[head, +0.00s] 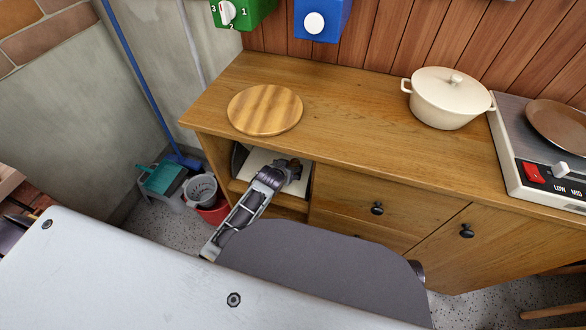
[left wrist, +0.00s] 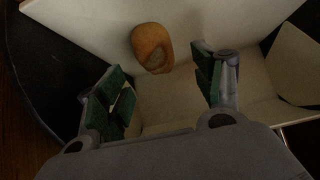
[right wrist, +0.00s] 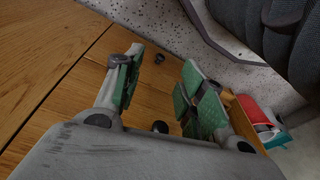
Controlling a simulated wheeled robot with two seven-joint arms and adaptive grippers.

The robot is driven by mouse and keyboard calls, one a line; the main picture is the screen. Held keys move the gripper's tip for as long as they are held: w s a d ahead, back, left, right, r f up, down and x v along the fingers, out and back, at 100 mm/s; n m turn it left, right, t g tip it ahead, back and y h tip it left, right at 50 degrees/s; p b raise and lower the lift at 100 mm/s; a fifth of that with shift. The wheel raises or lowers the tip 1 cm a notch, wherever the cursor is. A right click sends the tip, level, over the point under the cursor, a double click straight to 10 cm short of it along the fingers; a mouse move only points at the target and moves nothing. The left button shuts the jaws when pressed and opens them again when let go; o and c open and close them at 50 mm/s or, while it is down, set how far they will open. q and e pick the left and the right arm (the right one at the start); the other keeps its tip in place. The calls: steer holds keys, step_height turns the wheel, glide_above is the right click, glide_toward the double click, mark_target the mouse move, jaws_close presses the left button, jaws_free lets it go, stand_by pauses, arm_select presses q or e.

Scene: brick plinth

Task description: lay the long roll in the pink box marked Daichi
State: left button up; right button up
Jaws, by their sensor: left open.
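A short, rounded brown roll (left wrist: 152,48) shows in the left wrist view, against the pale inside of an open cream box (left wrist: 170,100). I cannot tell if it is the long roll. In the head view the pale box (head: 262,160) stands in the open niche of the cabinet. My left gripper (head: 293,170) reaches into that niche. In the left wrist view it (left wrist: 163,88) is open, with the roll just beyond and between its fingertips, apart from them. My right gripper (right wrist: 160,85) is open and empty by the cabinet front. No pink box or name Daichi shows.
On the cabinet top (head: 340,110) are a round wooden board (head: 265,109), a cream lidded pot (head: 447,98) and a hotplate (head: 545,165) with a brown pan. A red bucket (head: 213,212) and blue broom (head: 185,160) stand left. The counter's middle is clear.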

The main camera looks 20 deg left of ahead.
arm_select(q)
steer(key=shift+f, duration=0.1)
steer(key=shift+w+d+f+b, duration=0.1)
steer(key=shift+w+f+b, duration=0.2)
steer(key=shift+f+b, duration=0.05)
steer(key=shift+b+x, duration=0.55)
steer(key=shift+x, duration=0.6)
steer(key=shift+w+d+f, duration=0.1)
steer(key=shift+w+f, duration=0.15)
steer(key=shift+f, duration=0.05)
steer(key=shift+w+f+b, duration=0.3)
steer(key=shift+w+b, duration=0.05)
arm_select(e)
steer(key=r, duration=0.3)
steer(key=shift+w+a+r+t, duration=0.15)
steer(key=shift+w+a+t, duration=0.15)
steer(key=shift+a, duration=0.05)
arm_select(q)
steer(key=c, duration=1)
